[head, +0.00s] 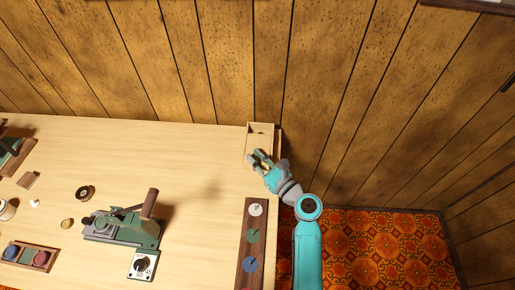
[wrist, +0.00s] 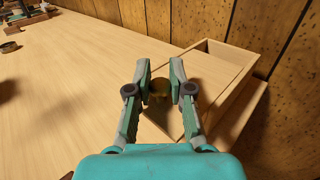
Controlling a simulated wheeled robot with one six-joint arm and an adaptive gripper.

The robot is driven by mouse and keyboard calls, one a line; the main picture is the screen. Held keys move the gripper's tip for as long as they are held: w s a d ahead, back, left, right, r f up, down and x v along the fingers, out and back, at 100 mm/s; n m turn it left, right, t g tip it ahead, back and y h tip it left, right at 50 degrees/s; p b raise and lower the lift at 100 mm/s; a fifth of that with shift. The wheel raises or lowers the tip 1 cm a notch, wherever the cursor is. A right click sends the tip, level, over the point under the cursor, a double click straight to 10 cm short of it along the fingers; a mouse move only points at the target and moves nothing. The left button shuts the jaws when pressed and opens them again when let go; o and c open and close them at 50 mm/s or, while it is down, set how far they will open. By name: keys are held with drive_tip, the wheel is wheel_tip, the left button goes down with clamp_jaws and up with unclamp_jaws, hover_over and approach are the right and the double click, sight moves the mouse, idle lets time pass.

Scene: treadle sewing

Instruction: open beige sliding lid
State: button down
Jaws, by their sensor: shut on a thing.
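A pale wooden box (head: 273,135) stands at the right back corner of the table, against the wall. Its beige sliding lid (wrist: 212,76) covers the nearer part, and a gap at the far end shows the inside; the lid also shows in the head view (head: 259,143). My gripper (wrist: 160,76) is at the box's near left end, its two fingers either side of a small brownish-yellow knob (wrist: 159,89). The gripper is shut on this knob, which seems to belong to the lid; the fingers partly hide it. My gripper also shows in the head view (head: 257,157).
A dark wooden strip with several round dials (head: 254,236) lies along the table's right edge. A green device with a lever (head: 130,229) stands mid-table. The wood-panelled wall (head: 232,60) is close behind the box. The table's back middle is clear.

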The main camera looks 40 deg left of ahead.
drive_tip(key=s+d, duration=0.1)
drive_tip(key=s, duration=0.1)
drive_tip(key=s+d, duration=0.2)
drive_tip(key=s, duration=0.1)
drive_tip(key=shift+s+d, duration=0.25)
drive_tip(key=shift+s, duration=0.1)
drive_tip(key=c, duration=1)
unclamp_jaws()
drive_tip(key=v, duration=1.2)
